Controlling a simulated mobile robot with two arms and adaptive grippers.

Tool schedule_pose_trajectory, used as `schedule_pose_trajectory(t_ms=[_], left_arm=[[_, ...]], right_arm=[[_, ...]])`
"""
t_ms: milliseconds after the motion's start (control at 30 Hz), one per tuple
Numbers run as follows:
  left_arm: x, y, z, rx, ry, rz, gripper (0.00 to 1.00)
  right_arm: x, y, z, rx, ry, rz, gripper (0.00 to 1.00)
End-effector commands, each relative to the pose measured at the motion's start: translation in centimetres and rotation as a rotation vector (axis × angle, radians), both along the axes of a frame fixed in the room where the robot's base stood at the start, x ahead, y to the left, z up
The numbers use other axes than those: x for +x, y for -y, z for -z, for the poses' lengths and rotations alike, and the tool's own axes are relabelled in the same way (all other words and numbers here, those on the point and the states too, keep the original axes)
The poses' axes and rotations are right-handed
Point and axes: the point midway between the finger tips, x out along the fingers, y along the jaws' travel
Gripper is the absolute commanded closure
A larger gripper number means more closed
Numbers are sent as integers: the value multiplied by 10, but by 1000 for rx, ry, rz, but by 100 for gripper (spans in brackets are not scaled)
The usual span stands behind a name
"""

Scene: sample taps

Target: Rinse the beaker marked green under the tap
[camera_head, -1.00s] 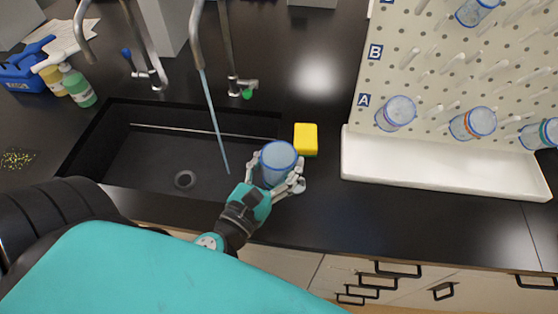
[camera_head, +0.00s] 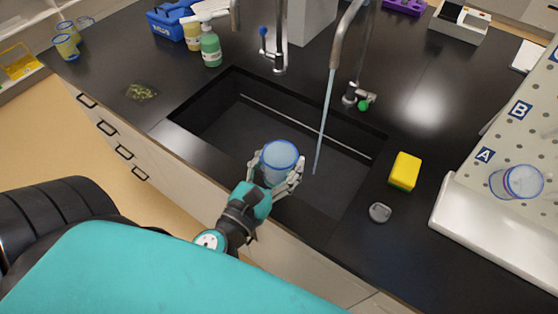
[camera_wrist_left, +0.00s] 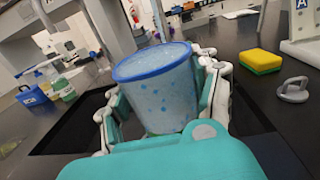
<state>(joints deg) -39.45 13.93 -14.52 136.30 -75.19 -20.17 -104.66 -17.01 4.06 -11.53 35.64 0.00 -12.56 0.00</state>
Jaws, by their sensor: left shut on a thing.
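My left gripper (camera_head: 272,180) is shut on a clear beaker with a blue rim (camera_head: 279,157), held near the sink's front edge, left of the water stream. Water (camera_head: 325,120) runs from the right tap (camera_head: 340,45), whose handle (camera_head: 365,104) is green, into the black sink (camera_head: 235,115). The stream appears apart from the beaker. The left tap (camera_head: 279,50) has a blue handle and shows no water. My right gripper is not in view.
Right of the sink are a yellow sponge (camera_head: 405,170), a grey round stopper-like piece (camera_head: 380,212) and a pegboard rack with a white tray (camera_head: 470,225). A green bottle (camera_head: 210,48) and blue caddy (camera_head: 166,25) stand behind left. Beakers (camera_head: 66,45) stand far left.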

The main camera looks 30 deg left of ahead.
Motion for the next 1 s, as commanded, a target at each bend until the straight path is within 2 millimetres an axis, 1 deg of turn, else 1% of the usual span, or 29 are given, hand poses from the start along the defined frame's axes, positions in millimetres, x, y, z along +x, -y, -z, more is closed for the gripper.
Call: schedule_pose_trajectory(t_ms=[167, 267, 367, 533, 700, 800, 1000], left_arm=[[20, -9, 13, 15, -2, 30, 70], [37, -18, 23, 24, -6, 50, 70], [55, -32, 32, 30, -9, 66, 70], [90, -64, 42, 29, -12, 79, 70], [118, -96, 43, 18, -8, 78, 70], [129, -111, 42, 11, -5, 76, 70], [142, -129, 39, -1, 1, 71, 70]], right_arm=[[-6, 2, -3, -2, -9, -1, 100], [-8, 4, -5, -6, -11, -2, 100], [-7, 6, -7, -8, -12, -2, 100], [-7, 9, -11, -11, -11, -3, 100], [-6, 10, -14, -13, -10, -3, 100], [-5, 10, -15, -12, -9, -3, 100], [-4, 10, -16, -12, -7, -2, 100]])
